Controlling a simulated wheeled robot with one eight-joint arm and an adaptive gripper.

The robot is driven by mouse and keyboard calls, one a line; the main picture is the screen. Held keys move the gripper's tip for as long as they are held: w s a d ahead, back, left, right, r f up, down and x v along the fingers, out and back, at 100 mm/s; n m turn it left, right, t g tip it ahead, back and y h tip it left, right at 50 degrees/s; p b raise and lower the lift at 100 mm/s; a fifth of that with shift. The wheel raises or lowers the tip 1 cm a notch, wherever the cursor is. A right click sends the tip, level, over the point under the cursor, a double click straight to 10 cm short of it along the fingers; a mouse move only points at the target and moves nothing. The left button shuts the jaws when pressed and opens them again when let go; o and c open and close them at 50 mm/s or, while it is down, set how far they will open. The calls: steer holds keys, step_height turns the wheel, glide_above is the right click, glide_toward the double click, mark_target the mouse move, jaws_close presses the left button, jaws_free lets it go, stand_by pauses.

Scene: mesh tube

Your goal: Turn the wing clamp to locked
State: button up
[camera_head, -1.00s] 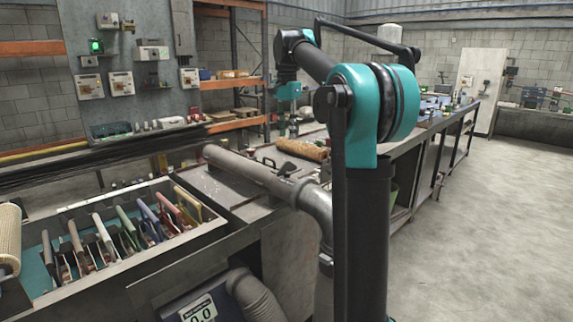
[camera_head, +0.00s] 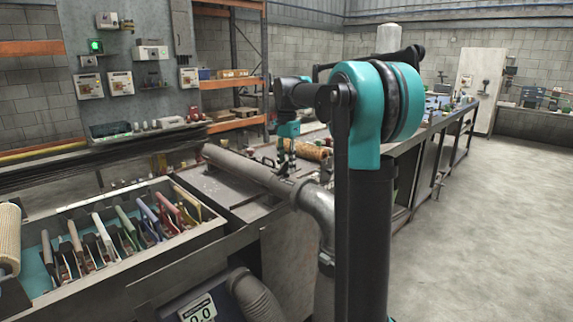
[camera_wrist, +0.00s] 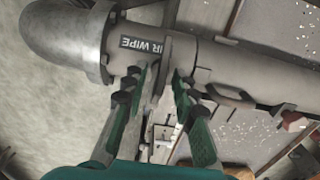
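A grey pipe marked "AIR WIPE" (camera_wrist: 143,45) crosses the upper part of the wrist view. A flat grey plate (camera_wrist: 161,72), which looks like the wing of the clamp, stands out from this pipe towards me. My gripper (camera_wrist: 163,77) has its green and dark fingers spread, one on each side of the plate. The fingertips are close to the plate; I see no clear grip on it. In the head view my gripper (camera_head: 284,160) is down at the pipe (camera_head: 248,168) and hides the clamp there.
A dark lever (camera_wrist: 232,97) and a red-tipped part (camera_wrist: 293,121) lie right of the fingers in the wrist view. A pipe elbow (camera_wrist: 62,30) is at upper left. An open box of coloured-handled parts (camera_head: 215,222) stands left on the bench.

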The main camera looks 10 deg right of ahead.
steer(key=shift+c, duration=0.3)
jaws_close()
steer(key=shift+n, duration=0.4)
steer(key=n, duration=1.1)
steer(key=shift+n, duration=0.4)
steer(key=n, duration=0.5)
steer(key=shift+n, duration=0.3)
steer(key=shift+o, duration=0.3)
jaws_free()
